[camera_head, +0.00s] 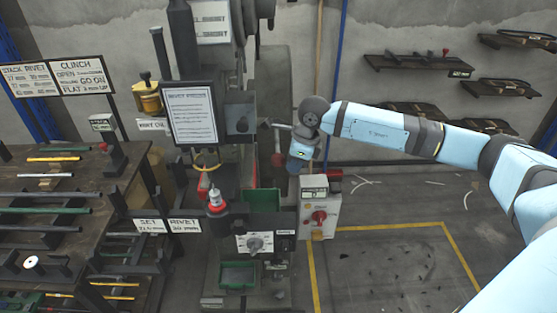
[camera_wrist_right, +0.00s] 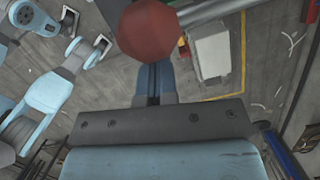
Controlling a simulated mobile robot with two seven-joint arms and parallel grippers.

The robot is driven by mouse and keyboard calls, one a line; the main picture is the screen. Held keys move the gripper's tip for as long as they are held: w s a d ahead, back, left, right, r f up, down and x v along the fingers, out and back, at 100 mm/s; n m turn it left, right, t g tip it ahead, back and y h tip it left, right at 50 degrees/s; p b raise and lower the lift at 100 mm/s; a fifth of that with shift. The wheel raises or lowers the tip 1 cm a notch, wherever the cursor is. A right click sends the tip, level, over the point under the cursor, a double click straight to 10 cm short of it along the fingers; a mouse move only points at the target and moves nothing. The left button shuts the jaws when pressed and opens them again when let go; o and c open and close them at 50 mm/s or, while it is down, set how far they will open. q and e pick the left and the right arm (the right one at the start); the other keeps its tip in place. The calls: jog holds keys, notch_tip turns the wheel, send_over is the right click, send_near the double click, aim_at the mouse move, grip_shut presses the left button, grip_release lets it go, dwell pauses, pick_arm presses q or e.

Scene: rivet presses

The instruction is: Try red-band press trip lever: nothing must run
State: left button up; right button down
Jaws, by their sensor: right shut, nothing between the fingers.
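The press (camera_head: 240,120) stands in the middle of the head view, with a notice sheet (camera_head: 190,115) on its front. A lever with a dark red ball knob (camera_wrist_right: 150,30) and a pale metal rod (camera_wrist_right: 215,11) shows large in the right wrist view. My right gripper (camera_wrist_right: 154,98) is shut and empty, its tips just below the knob in that picture; I cannot tell whether they touch it. In the head view my right gripper (camera_head: 301,160) points down beside the press's right side. My left gripper is not in view. I cannot make out the press's red band clearly.
A pale switch box (camera_head: 333,215) with a red rotary switch (camera_head: 319,217) stands right of the press, below my right gripper. A workbench (camera_head: 120,180) with rods is at left. Shelves (camera_head: 418,61) hang on the back wall.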

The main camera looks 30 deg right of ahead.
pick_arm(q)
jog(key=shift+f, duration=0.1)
pick_arm(e)
jog(key=shift+w, duration=0.15)
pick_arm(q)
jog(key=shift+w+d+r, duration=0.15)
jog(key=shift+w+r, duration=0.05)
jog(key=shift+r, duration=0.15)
pick_arm(e)
jog(key=v, duration=1.3)
jog(key=shift+s+r, duration=0.25)
jog(key=shift+r, duration=0.15)
jog(key=shift+d, duration=0.15)
